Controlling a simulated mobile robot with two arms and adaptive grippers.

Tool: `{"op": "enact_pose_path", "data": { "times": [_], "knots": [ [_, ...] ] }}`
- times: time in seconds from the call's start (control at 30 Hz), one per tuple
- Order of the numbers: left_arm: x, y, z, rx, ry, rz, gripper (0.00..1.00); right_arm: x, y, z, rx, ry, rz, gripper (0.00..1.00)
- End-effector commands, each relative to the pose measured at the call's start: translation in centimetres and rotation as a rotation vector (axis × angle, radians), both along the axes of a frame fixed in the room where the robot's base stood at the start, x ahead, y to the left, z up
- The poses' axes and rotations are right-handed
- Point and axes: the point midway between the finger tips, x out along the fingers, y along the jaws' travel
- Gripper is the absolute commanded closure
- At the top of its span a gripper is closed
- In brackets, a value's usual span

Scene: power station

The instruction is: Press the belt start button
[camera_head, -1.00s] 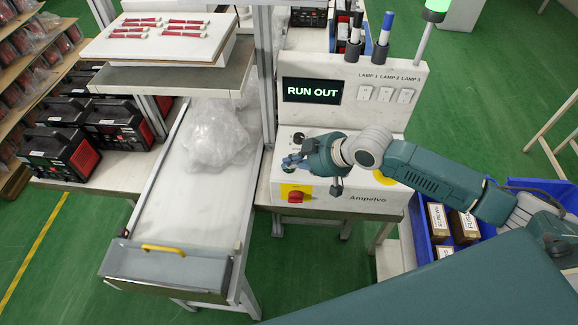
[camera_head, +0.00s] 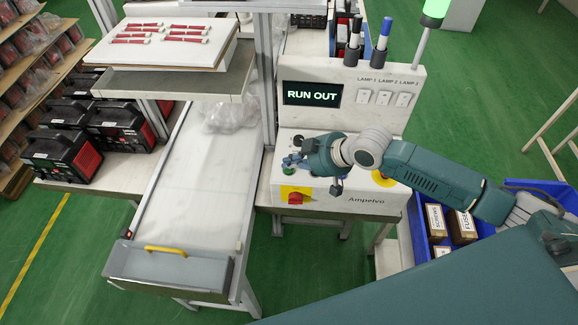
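The control box (camera_head: 330,198) marked Ampelvo stands right of the belt, with a panel of knobs and buttons on top. A green button (camera_head: 290,172) shows partly on its left side, below my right gripper's fingertips. My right gripper (camera_head: 291,163) is over the panel, its fingertips close to or touching the button area; I cannot tell which, nor how far its fingers are parted. My wrist hides the middle of the panel. The display (camera_head: 312,93) reads RUN OUT. The white belt (camera_head: 195,190) carries a clear plastic bag (camera_head: 228,115) at its far end. My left gripper is not in view.
A red switch (camera_head: 297,198) on a yellow plate is on the box front. A metal bin (camera_head: 170,272) with a yellow handle closes the belt's near end. Black-and-red units (camera_head: 65,158) stand at left. A blue crate (camera_head: 440,215) with cartons is at right.

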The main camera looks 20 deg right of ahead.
Motion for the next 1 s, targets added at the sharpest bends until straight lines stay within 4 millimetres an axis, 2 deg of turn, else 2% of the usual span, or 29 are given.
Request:
{"op": "enact_pose_path", "data": {
  "times": [0.27,0.77,1.0],
  "knots": [
    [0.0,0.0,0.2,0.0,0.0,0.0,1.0,0.0,0.0,0.2,0.001,-0.001,0.0,1.0],
    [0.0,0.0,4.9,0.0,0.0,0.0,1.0,0.0,0.0,5.0,0.001,-0.001,0.0,1.0],
    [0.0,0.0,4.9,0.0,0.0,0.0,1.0,0.0,0.0,5.0,0.001,-0.001,0.0,1.0]
  ]
}}
